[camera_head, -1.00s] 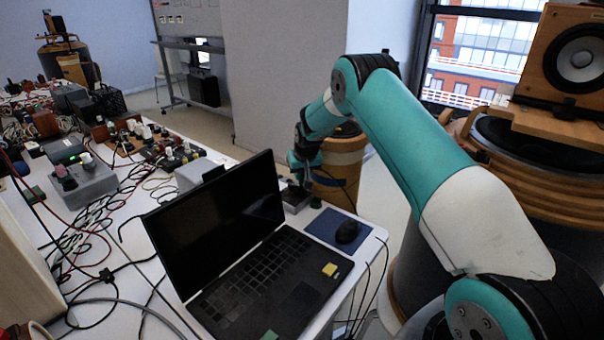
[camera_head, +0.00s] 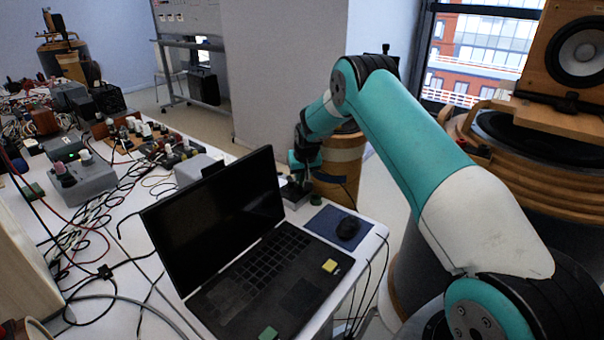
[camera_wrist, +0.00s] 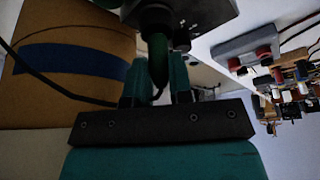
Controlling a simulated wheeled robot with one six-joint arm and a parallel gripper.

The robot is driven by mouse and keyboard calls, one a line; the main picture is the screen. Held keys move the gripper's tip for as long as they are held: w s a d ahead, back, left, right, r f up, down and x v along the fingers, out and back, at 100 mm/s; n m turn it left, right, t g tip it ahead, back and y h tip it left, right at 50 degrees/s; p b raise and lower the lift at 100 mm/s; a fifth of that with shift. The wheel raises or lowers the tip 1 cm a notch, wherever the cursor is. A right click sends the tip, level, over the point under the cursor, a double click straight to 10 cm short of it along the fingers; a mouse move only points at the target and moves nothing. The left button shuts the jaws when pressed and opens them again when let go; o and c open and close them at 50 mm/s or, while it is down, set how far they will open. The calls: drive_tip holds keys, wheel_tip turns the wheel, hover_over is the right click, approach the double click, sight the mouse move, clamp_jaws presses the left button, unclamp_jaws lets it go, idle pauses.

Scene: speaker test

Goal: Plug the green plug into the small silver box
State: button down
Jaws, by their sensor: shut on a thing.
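My gripper (camera_wrist: 159,66) is shut on the green plug (camera_wrist: 157,45), which shows dark between its two teal fingers in the wrist view. The small silver box (camera_wrist: 198,14) is at the top of that view, dark in shadow. The plug's far end meets or overlaps the box's edge; I cannot tell if it is in a socket. A dark round connector stands on the box just right of the plug. In the head view my gripper (camera_head: 305,168) is low over the box (camera_head: 291,191), near the table's back right edge, and partly hides it.
An open laptop (camera_head: 212,232) stands in front of the box. A blue mat with a black mouse (camera_head: 348,228) lies to the right. Grey boxes (camera_head: 88,182) and many cables crowd the table's left. A wooden drum (camera_head: 340,165) stands behind the gripper.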

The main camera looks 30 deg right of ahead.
drive_tip(key=shift+f+b, duration=0.3)
drive_tip(key=shift+f, duration=0.15)
idle(0.4)
drive_tip(key=c, duration=0.5)
unclamp_jaws()
drive_tip(key=shift+c, duration=0.2)
drive_tip(key=shift+r+p, duration=1.4)
drive_tip(key=shift+r, duration=1.1)
